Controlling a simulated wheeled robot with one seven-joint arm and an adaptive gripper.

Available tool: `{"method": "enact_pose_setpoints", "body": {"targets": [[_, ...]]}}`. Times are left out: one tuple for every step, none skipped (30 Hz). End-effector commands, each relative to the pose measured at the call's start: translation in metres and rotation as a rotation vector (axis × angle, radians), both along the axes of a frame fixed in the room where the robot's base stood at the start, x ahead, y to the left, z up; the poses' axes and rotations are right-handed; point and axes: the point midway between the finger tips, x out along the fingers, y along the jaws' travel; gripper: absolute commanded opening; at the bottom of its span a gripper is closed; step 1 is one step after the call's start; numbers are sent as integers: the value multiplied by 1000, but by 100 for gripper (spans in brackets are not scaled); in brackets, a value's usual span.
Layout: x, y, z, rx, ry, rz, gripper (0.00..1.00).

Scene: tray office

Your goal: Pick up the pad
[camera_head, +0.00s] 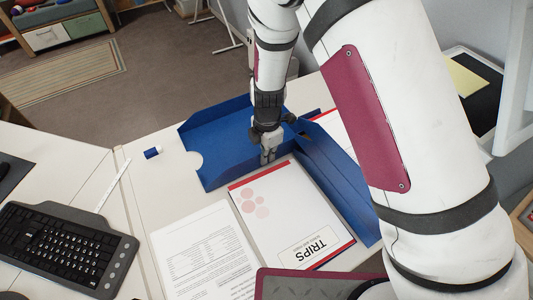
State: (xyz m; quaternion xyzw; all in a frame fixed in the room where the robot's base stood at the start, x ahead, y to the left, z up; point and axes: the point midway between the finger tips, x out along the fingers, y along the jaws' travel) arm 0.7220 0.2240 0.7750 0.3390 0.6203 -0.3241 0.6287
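A pale yellow pad (468,80) lies on a dark surface at the far right, partly hidden behind my arm. A white booklet marked TRIPS (290,215) with red edges lies on the desk in the middle; I cannot tell for sure which one is the pad. My gripper (268,158) points down at the blue tray (212,130), above its near side and just beyond the booklet's far edge. Its fingers look close together, and nothing shows between them. It is far to the left of the yellow pad.
Printed sheets (205,255) lie left of the booklet. A black keyboard (62,245) is at the left, and a small blue-and-white object (152,153) lies near the tray. A second blue tray wall (340,180) stands right of the booklet. Desk between keyboard and tray is mostly clear.

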Motion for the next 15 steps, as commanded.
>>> {"method": "enact_pose_setpoints", "body": {"targets": [[1,0,-2,1,-1,0,0],[0,0,-2,-1,1,0,7],[0,0,-2,-1,1,0,16],[0,0,-2,-1,1,0,23],[0,0,-2,-1,1,0,25],[0,0,-2,-1,1,0,25],[0,0,-1,-1,1,0,25],[0,0,-1,-1,1,0,25],[0,0,-1,-1,1,0,25],[0,0,-1,-1,1,0,25],[0,0,-1,-1,1,0,25],[0,0,-1,-1,1,0,25],[0,0,-1,0,0,0,25],[0,0,-1,0,0,0,25],[0,0,1,0,0,0,25]]}}
